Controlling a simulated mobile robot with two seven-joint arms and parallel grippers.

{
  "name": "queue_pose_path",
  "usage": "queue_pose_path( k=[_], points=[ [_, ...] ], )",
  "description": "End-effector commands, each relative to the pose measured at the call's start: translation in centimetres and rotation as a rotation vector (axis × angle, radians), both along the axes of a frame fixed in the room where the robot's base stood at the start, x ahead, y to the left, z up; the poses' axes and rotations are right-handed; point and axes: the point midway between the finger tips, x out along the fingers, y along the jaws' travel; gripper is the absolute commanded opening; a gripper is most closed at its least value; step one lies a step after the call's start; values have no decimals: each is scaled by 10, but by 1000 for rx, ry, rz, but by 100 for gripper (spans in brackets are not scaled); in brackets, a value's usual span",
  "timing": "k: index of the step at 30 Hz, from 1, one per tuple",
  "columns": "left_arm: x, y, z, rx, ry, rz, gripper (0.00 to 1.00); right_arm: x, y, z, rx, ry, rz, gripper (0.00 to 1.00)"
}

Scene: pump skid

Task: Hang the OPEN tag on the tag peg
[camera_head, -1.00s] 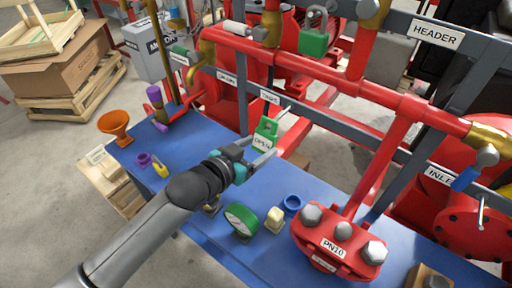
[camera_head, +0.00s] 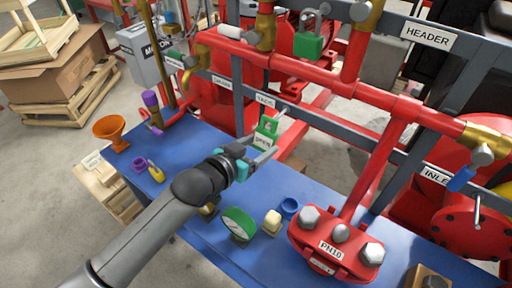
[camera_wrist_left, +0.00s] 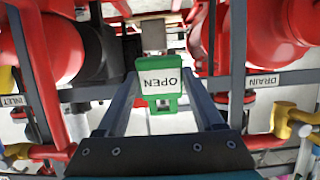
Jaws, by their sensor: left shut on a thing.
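The OPEN tag (camera_head: 266,131) is green with a white label. My left gripper (camera_head: 257,156) is shut on it and holds it above the blue bench, in front of the rail. In the left wrist view the tag (camera_wrist_left: 160,82) sits between the fingertips, its lettering upside down. The tag peg (camera_head: 282,111) is a short light rod jutting from the rail beside the TAGS label (camera_head: 265,99). The top of the tag is close to the peg; I cannot tell whether they touch. My right gripper is not in view.
The blue bench (camera_head: 187,160) carries an orange funnel (camera_head: 111,129), a green-rimmed round gauge (camera_head: 238,224), a blue ring (camera_head: 290,206) and a red PN10 flange (camera_head: 337,243). Red pipes and grey rails surround the peg. A green padlock (camera_head: 308,45) hangs above.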

Motion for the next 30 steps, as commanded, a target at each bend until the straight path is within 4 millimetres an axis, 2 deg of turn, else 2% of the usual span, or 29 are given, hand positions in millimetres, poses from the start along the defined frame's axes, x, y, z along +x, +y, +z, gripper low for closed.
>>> queue_pose_path(
  k=[13, 30],
  points=[
    [12, -9, -1, -1, -1, -1, 14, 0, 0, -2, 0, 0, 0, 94],
    [13, -10, -1, 0, -1, -1, 14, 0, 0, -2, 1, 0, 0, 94]
  ],
)
